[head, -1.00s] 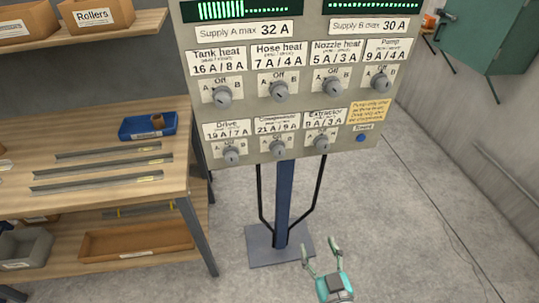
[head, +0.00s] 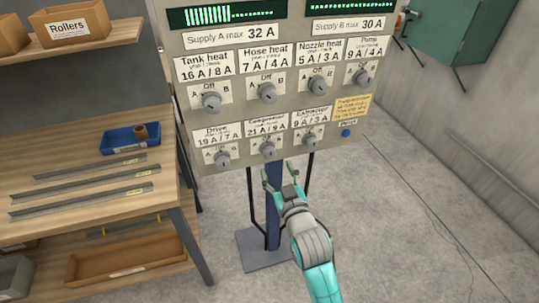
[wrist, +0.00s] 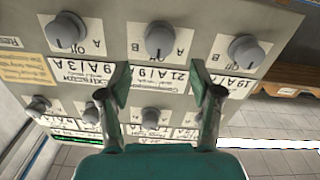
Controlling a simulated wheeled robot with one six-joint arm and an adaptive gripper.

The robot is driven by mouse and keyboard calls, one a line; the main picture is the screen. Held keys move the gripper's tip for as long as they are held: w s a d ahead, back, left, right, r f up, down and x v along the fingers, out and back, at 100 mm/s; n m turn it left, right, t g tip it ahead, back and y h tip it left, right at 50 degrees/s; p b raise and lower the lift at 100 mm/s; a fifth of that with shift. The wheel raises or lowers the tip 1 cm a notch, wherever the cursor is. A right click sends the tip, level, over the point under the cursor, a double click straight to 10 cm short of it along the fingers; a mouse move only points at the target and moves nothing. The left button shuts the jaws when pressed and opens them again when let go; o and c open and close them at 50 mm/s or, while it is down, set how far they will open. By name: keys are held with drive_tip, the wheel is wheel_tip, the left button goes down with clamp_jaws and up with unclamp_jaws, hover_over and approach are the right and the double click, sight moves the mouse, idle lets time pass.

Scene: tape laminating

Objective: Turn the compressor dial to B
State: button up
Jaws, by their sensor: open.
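The compressor dial (head: 267,151) is the grey middle knob in the bottom row of the panel, under the label "Compressor 21 A / 9 A". In the wrist view, which shows the panel upside down, it is the top middle knob (wrist: 159,38). My gripper (head: 280,174) is open and empty, in front of the panel's lower edge and just below the dial in the head view. In the wrist view its fingers (wrist: 160,84) stand apart, with the compressor label between them and the dial beyond the tips.
The drive dial (head: 222,159) and the extractor dial (head: 310,139) flank it closely. Tank, hose, nozzle and pump dials form the row above. A blue reset button (head: 346,133) sits at lower right. A wooden workbench (head: 60,190) stands left; the floor at right is open.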

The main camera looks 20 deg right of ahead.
sight(271, 156)
drive_tip(key=w, duration=0.7)
drive_tip(key=shift+w+d, duration=0.1)
drive_tip(key=shift+w, duration=0.05)
drive_tip(key=c, duration=1.1)
drive_tip(key=shift+c, duration=0.2)
drive_tip(key=shift+m, duration=0.4)
drive_tip(key=m, duration=0.3)
drive_tip(key=shift+d+m, duration=0.1)
drive_tip(key=shift+m, duration=2.3)
